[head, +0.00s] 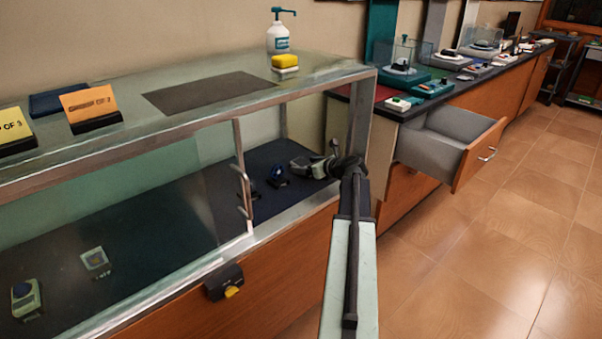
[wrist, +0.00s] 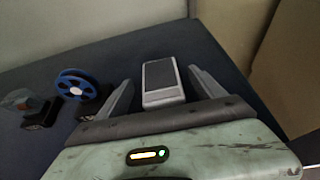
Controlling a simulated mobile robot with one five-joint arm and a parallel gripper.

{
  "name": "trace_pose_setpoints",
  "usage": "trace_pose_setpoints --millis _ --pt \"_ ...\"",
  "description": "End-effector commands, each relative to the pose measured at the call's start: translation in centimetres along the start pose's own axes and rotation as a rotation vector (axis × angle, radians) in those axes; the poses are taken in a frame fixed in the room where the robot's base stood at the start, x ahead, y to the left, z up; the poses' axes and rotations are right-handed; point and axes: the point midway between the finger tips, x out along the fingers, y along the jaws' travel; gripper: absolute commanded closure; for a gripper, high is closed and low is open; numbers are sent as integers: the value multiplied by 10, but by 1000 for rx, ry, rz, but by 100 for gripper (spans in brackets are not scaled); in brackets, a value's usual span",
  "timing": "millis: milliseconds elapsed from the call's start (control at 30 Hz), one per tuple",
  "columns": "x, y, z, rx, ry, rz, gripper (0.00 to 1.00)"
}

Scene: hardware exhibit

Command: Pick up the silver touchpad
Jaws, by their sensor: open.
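The silver touchpad (wrist: 161,76), a small silver block with a dark grey top, lies on the dark case floor in the wrist view. My gripper (wrist: 160,82) is open, with one finger on each side of the touchpad. Gaps show between the touchpad and both fingers. In the head view my gripper (head: 310,166) reaches into the right end of the glass display case, low over its dark floor. I cannot pick out the touchpad for certain there.
A blue wheel on a black stand (wrist: 76,84) is left of my gripper, with another small exhibit (wrist: 32,106) beyond it. The case's metal-framed glass (head: 240,185) stands left of my arm. An open drawer (head: 455,145) juts out at right. The tiled floor is clear.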

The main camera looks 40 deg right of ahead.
Motion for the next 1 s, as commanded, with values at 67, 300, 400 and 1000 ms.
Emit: trace_pose_setpoints --millis 67,300,400,1000 --pt "12 -2 -2 -1 0 0 22" --pt "12 -2 0 0 0 -2 30" --pt "12 -2 0 0 0 -2 58" --pt "4 -2 18 1 0 -3 92"
